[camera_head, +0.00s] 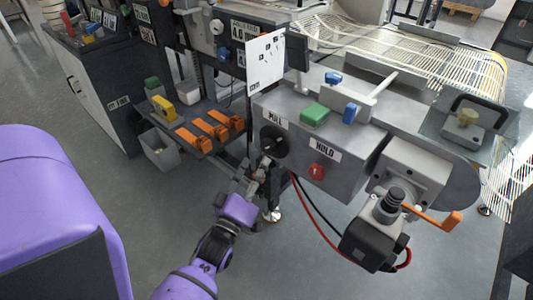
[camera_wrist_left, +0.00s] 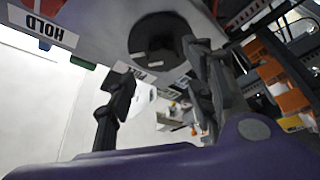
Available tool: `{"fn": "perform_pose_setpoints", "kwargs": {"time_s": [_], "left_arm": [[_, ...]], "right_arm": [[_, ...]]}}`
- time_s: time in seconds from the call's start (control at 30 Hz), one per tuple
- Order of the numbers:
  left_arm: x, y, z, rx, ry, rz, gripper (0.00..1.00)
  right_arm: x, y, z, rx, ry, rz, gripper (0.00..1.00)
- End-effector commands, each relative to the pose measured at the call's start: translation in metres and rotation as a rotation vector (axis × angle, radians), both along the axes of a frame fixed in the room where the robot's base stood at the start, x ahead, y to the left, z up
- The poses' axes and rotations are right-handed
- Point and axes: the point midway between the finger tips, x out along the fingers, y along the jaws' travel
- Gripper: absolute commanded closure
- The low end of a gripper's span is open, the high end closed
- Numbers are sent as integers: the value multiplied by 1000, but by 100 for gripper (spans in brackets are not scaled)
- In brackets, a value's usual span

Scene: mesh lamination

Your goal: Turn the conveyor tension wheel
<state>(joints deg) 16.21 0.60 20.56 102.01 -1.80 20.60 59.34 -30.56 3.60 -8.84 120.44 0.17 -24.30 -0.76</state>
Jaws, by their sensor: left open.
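A black round wheel (camera_head: 274,140) sits on the front face of the grey machine box, just below a white label that seems to read "PULL". It also shows in the left wrist view (camera_wrist_left: 152,40), ahead of my fingers. My left gripper (camera_head: 262,168) is open, just below and slightly left of the wheel. In the left wrist view its two fingers (camera_wrist_left: 158,72) are spread apart with nothing held between them. The right finger overlaps the wheel's right edge in that view; I cannot tell whether it touches. My right gripper is not in view.
A red knob (camera_head: 317,172) and a "HOLD" label (camera_head: 325,151) are right of the wheel. A motor (camera_head: 372,240) with an orange handle (camera_head: 437,217) juts out lower right. Red and black cables hang below the box. Orange clamps (camera_head: 212,128) line a shelf at left.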

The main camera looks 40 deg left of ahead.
Motion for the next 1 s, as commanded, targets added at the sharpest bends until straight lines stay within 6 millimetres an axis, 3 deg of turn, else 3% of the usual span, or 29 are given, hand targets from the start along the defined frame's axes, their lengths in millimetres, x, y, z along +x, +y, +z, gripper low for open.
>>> {"fn": "perform_pose_setpoints", "kwargs": {"time_s": [0.3, 0.73, 1.0], "left_arm": [[47, 11, 12, 1, 1, -1, 51], [58, 14, 14, 1, 5, 1, 51], [58, 13, 14, 1, 3, 0, 86]], "right_arm": [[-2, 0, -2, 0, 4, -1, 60], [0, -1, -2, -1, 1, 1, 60], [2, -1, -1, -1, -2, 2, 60]]}}
